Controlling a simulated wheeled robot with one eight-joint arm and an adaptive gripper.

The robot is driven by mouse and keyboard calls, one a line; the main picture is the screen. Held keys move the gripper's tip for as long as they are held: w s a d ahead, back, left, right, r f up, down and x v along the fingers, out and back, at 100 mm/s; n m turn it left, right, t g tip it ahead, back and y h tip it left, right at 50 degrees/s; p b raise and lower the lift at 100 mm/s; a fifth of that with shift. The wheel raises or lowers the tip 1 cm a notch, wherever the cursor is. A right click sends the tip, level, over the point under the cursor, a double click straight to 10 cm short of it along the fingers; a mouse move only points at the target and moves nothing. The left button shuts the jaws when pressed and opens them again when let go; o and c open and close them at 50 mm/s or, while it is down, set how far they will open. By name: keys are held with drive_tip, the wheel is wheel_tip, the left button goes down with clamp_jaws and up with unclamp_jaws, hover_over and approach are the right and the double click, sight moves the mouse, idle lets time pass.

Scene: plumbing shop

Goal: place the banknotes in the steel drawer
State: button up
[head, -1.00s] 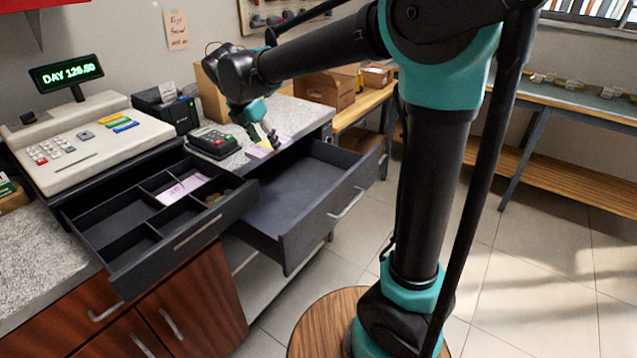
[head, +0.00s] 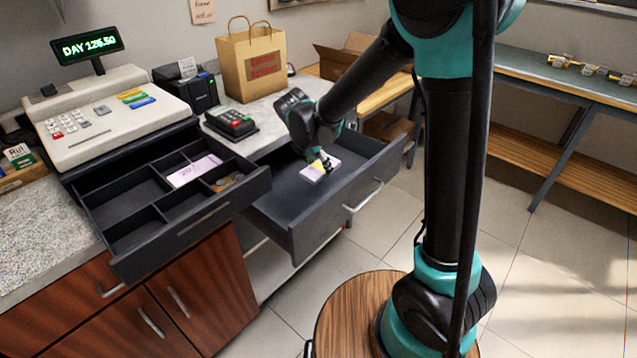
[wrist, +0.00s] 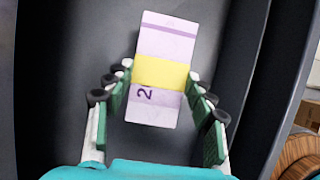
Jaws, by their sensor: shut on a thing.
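The banknotes (head: 319,170), a pale lilac bundle with a yellow band, are between the fingers of my gripper (head: 324,160) in the head view. The wrist view also shows the banknotes (wrist: 160,105), with my gripper (wrist: 160,72) shut on their long sides near the band. They are inside the open steel drawer (head: 283,190), a dark grey drawer under the counter's right part. The drawer floor (wrist: 75,70) lies beneath them in the wrist view. I cannot tell whether the bundle touches the floor or hangs just above it.
An open till drawer (head: 190,221) with compartments is at left, holding a loose banknote (head: 194,171) and coins (head: 228,182). The cash register (head: 95,115), card reader (head: 231,123), printer (head: 186,90) and paper bag (head: 251,65) stand on the counter. The rest of the steel drawer looks empty.

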sight(321, 188)
drive_tip(key=shift+f, duration=3.8)
drive_tip(key=o, duration=1.2)
drive_tip(key=shift+f, duration=0.1)
drive_tip(key=shift+c, duration=0.2)
drive_tip(key=v, duration=1.2)
drive_tip(key=shift+s, duration=0.1)
